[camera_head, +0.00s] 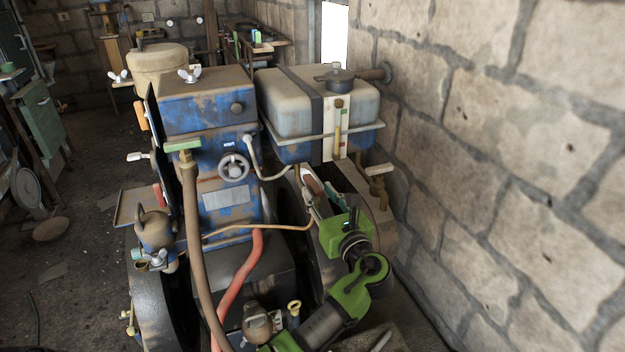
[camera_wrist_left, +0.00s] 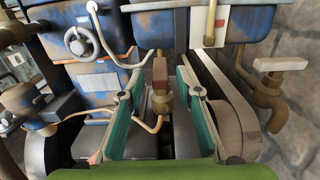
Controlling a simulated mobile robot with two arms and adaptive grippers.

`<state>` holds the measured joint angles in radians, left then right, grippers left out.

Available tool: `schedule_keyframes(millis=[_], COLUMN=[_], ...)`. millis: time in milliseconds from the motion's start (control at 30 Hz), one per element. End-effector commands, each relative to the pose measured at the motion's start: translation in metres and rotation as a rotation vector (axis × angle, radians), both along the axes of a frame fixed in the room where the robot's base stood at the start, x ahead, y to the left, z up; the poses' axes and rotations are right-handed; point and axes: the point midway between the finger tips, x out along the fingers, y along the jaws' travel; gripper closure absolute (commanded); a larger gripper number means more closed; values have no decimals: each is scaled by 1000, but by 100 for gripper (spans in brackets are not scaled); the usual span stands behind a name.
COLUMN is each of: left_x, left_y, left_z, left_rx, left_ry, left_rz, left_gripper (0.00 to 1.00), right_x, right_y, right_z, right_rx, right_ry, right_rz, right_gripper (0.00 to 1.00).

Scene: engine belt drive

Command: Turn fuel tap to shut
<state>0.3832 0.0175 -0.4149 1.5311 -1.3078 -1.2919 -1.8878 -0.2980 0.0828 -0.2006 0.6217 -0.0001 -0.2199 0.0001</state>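A brass tap (camera_wrist_left: 162,103) with an upright reddish-brown lever (camera_wrist_left: 160,76) hangs below the blue fuel tank (camera_wrist_left: 180,27), with a thin pipe running from it. My left gripper (camera_wrist_left: 161,92) is open, with one teal-lined finger on each side of this tap; no clear contact shows. In the head view my left gripper (camera_head: 322,195) is below the tank (camera_head: 320,105), and the tap is largely hidden around its fingers. A second brass tap (camera_wrist_left: 262,93) with a pale crossbar handle (camera_wrist_left: 280,64) stands to the right, also in the head view (camera_head: 378,186). My right gripper is out of view.
The blue engine block (camera_head: 215,150) with its small handwheel (camera_head: 234,168) stands left of the gripper. A brown hose (camera_head: 192,230) and a red hose (camera_head: 240,275) run down its front. A stone wall (camera_head: 500,170) closes the right side.

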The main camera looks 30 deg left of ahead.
Motion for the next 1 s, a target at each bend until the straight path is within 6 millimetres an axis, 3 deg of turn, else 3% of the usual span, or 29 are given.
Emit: schedule_keyframes(millis=[100,300,667,800,1000], left_x=[15,30,34,34,34], left_y=[17,34,37,37,37], left_z=[2,0,-1,-1,-1], left_rx=[2,-1,-2,-2,-1], left_ry=[1,1,-1,-1,0], left_rz=[1,0,-2,-2,-3], left_gripper=[68,68,68,99,100], right_x=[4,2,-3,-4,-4], right_y=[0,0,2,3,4], right_z=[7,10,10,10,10], right_rx=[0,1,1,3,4], right_ry=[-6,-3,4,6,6], right_rz=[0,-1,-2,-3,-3], right_gripper=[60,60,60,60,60])
